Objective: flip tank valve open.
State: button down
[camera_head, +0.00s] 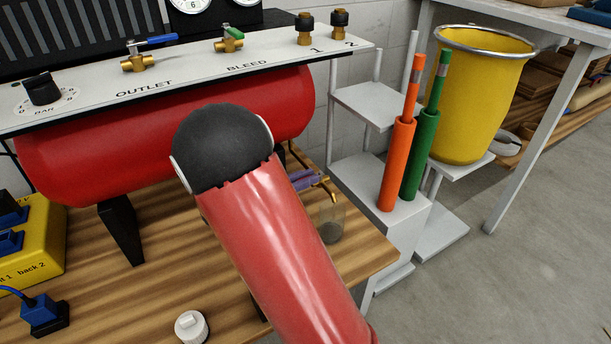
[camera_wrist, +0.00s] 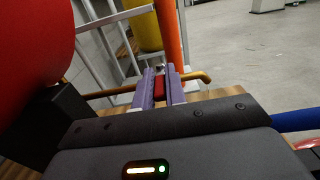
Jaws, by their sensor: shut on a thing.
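The red tank (camera_head: 150,135) lies under the white panel; it fills the upper left of the wrist view (camera_wrist: 35,50). The tank valve's red handle (camera_wrist: 159,84) sits between my purple fingers in the wrist view. A brass pipe (camera_wrist: 197,77) runs crosswise at the valve and bends down at its right end; it also shows in the head view (camera_head: 327,184). My gripper (camera_wrist: 160,76) is shut on the red handle. In the head view my gripper (camera_head: 304,180) is right of the tank, low over the bench, and my arm hides most of it and the handle.
The panel holds a blue-lever outlet valve (camera_head: 152,42) and a green-lever bleed valve (camera_head: 229,38). A glass jar (camera_head: 331,222) stands under the brass pipe. Orange (camera_head: 397,165) and green (camera_head: 419,160) tubes and a yellow bucket (camera_head: 470,100) stand to the right. Floor at right is clear.

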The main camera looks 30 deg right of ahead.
jog(key=c, duration=1.4)
grip_release()
jog(key=shift+c, duration=0.2)
jog(key=shift+a, duration=0.1)
jog(key=a, duration=0.7)
jog(key=shift+a, duration=0.3)
jog(key=shift+s, duration=0.1)
